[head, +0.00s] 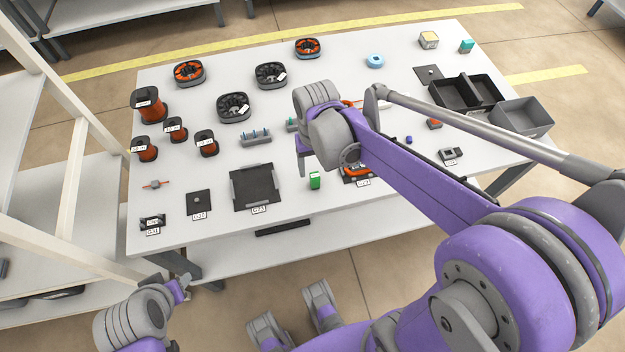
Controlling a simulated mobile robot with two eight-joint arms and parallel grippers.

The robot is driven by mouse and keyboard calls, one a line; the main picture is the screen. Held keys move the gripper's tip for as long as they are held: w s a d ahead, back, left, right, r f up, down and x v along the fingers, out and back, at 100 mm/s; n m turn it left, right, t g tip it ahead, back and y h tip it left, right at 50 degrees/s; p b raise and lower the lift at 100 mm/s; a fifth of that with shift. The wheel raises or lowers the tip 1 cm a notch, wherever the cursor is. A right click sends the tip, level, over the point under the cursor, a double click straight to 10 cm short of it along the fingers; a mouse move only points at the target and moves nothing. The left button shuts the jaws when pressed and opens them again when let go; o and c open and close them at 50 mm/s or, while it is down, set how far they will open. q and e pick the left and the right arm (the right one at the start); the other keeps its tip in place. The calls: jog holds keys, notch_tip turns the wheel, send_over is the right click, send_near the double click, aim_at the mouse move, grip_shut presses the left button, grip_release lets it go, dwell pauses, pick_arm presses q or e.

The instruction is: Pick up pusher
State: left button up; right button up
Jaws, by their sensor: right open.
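I cannot tell for sure which part is the pusher. A small green block (314,180) stands just in front of this gripper. An orange and dark part (357,171) with a label lies to its right, partly behind my arm. My left gripper (183,284) is low at the left, off the table's front edge; its jaws are too small to read.
Orange wire spools (149,106) and dark ring-shaped parts (234,108) fill the table's left and back. A dark square tray (255,188) lies at the front. Black bins (455,94) and a grey bin (522,117) stand at the right. A shelf frame (72,165) rises at left.

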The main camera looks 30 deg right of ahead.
aim_at(315, 175)
notch_tip(315, 175, down, 7)
jog(key=shift+b, duration=0.5)
grip_shut()
